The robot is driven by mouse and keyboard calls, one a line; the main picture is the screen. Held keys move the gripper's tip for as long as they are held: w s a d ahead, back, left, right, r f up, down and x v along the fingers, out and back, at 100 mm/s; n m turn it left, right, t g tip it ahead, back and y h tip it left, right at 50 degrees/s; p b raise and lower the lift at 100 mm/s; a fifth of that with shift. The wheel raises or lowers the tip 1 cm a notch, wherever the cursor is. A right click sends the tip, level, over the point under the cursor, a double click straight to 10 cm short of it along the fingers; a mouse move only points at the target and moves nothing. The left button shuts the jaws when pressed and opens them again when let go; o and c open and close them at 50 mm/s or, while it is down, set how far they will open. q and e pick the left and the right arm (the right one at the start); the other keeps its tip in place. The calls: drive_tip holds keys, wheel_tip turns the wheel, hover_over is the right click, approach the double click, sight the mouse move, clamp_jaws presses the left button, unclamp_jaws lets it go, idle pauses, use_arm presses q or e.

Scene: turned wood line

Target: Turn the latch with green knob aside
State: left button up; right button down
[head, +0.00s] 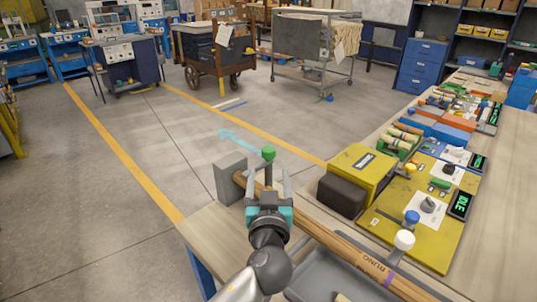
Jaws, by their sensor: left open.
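The green knob (268,153) stands upright on a short stem near the far left end of a long wooden rung (352,250). The latch body under the knob is mostly hidden by my left gripper. My left gripper (268,177) is open, with one finger on each side of the stem line, just below and in front of the knob as seen here. I cannot tell whether the fingers touch the stem. My right gripper is not in view.
A grey block (229,180) stands at the rung's far end. A yellow box with a dark front (343,195) is close on the right. A white knob (404,240) and a blue knob (411,217) stand farther right by a yellow panel (445,252). A grey tray (325,285) lies in front.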

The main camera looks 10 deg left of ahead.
sight(268, 156)
use_arm(q)
drive_tip(key=w, duration=0.3)
drive_tip(key=shift+a, duration=0.35)
drive_tip(key=w, duration=0.2)
drive_tip(key=w+a, duration=0.1)
drive_tip(key=w, duration=0.1)
drive_tip(key=shift+w, duration=0.8)
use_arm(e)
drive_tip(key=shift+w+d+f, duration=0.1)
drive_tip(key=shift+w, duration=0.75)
use_arm(q)
clamp_jaws()
